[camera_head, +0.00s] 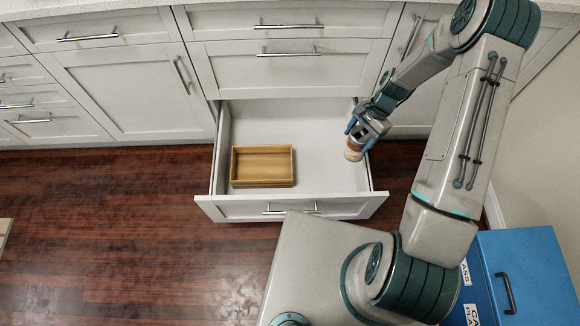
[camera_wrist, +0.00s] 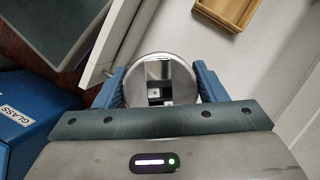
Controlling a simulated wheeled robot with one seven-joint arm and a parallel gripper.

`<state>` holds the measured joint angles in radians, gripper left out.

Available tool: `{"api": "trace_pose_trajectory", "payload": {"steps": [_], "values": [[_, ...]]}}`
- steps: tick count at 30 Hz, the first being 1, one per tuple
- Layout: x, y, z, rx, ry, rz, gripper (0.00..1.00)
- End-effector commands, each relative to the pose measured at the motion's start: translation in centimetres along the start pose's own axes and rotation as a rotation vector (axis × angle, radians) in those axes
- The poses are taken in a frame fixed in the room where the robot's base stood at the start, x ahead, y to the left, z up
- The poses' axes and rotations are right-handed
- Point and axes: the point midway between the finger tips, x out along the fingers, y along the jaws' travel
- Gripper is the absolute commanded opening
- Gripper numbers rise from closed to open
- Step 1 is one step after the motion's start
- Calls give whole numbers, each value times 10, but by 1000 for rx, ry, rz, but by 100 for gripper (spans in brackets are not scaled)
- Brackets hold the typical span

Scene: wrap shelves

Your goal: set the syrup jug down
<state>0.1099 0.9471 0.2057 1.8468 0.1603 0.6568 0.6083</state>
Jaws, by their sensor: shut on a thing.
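My gripper (camera_head: 366,128) is shut on the syrup jug (camera_head: 354,149), a small tan and white container, at the right side of the open drawer. In the head view the jug hangs below the fingers; I cannot tell whether its bottom touches anything. In the wrist view the blue fingers of my gripper (camera_wrist: 160,88) press on both sides of its round, shiny metal top (camera_wrist: 160,78). The rest of the jug is hidden beneath that top in the wrist view.
The open bottom drawer (camera_head: 325,178) has a wooden tray (camera_head: 262,184) in its left half; its right half is bare. The tray also shows in the wrist view (camera_wrist: 228,12). A blue bin (camera_head: 540,262) stands at the lower right. The cabinet fronts (camera_head: 125,90) are shut.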

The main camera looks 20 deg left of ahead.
Motion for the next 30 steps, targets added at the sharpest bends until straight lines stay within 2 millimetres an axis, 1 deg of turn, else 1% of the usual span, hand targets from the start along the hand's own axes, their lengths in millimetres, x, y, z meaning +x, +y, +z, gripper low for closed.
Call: {"api": "trace_pose_trajectory", "payload": {"steps": [1, 9, 12, 15, 18, 25, 30], "values": [[28, -3, -7, 37, -3, -17, 0], [113, -22, -19, 265, -3, -111, 0], [140, -29, -22, 347, -2, -145, 0], [161, -36, -25, 417, -1, -175, 0], [176, -40, -26, 471, -1, -197, 0], [194, -45, -29, 531, 0, -221, 0], [222, -45, -40, 535, -1, -222, 0]]}}
